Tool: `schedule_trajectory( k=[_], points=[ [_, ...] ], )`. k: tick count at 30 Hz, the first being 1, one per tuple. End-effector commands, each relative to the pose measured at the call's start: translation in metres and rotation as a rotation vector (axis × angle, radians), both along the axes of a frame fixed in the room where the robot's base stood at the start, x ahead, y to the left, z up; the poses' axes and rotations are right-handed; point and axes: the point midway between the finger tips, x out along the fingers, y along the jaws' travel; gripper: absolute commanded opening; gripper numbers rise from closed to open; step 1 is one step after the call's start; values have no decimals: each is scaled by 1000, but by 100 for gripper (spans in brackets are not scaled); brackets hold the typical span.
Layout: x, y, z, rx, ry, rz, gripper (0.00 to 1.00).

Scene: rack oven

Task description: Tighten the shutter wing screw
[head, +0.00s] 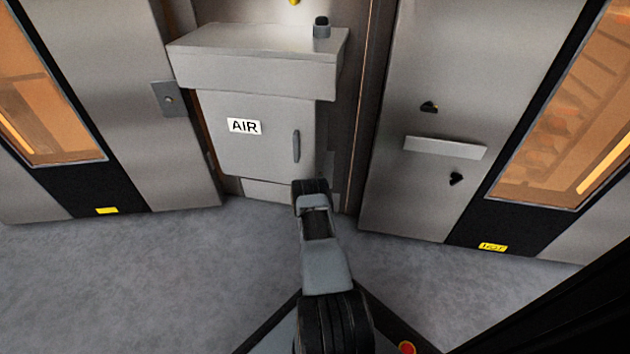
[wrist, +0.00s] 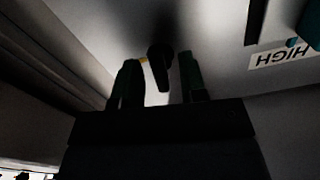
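In the wrist view, a dark wing screw (wrist: 160,64) sticks out from a pale grey panel (wrist: 212,40). My gripper (wrist: 160,75) is open, with one dark green finger on each side of the screw. Pale gaps show between the screw's wing and both fingers. I cannot tell how deep the screw sits between the fingers. A small yellow-orange bit shows beside the screw's left side. In the head view, my arm reaches toward the foot of the AIR cabinet (head: 262,155), and my gripper is hidden there.
An upside-down HIGH label (wrist: 284,57) and a dark slot (wrist: 255,20) lie right of the screw. Oven doors with lit windows (head: 45,90) flank the cabinet. The right door bears two dark knobs (head: 429,106) and a pale strip (head: 445,148). The grey floor (head: 130,280) is clear.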

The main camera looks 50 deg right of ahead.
Motion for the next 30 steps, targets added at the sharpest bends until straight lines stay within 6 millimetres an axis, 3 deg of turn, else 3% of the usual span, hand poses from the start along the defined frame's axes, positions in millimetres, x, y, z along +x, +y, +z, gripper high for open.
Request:
schedule_trajectory(
  k=[6,18,30],
  points=[
    [0,0,0,0,0,0,38],
    [0,0,0,0,0,0,0],
    [0,0,0,25,-40,0,0]
  ],
)
